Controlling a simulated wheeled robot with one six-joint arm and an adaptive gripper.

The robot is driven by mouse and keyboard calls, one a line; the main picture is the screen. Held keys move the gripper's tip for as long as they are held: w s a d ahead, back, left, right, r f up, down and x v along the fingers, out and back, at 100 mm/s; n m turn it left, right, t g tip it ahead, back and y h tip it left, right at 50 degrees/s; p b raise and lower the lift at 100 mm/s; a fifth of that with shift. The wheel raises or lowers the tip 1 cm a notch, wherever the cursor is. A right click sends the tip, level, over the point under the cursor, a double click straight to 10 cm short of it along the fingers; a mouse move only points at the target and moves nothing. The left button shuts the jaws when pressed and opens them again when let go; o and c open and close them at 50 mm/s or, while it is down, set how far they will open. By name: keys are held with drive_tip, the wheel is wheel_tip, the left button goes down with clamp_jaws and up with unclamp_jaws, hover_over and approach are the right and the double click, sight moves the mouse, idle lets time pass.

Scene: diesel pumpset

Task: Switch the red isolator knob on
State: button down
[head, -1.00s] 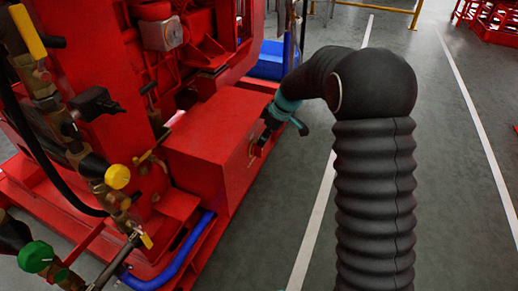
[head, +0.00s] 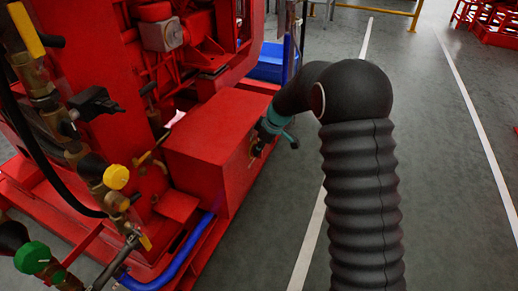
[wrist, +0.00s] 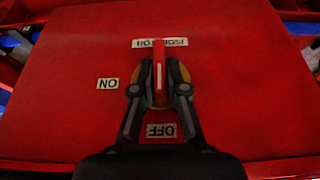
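The red isolator knob (wrist: 160,74) is on the flat face of a red box (head: 208,148). In the wrist view its bar stands upright in the picture, with a yellow plate partly showing behind it. An upside-down ISOLATOR label is above it, an ON label (wrist: 107,84) to its left and an OFF label (wrist: 161,131) below. My gripper (wrist: 160,82) has one finger on each side of the bar and looks closed on it. In the head view my gripper (head: 256,150) is at the box's right face, where it hides the knob.
A red engine frame (head: 110,50) with pipes, a yellow valve cap (head: 116,176) and a green valve cap (head: 32,257) stands at left. A blue pipe (head: 178,258) runs along the base. Grey floor (head: 450,210) with white lines is open at right.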

drive_tip(key=shift+w+g+y+p, duration=0.1)
drive_tip(key=shift+g+y+p, duration=0.2)
drive_tip(key=shift+g+p, duration=0.3)
drive_tip(key=c, duration=1.2)
unclamp_jaws()
drive_tip(key=v, duration=1.2)
drive_tip(key=shift+w, duration=0.15)
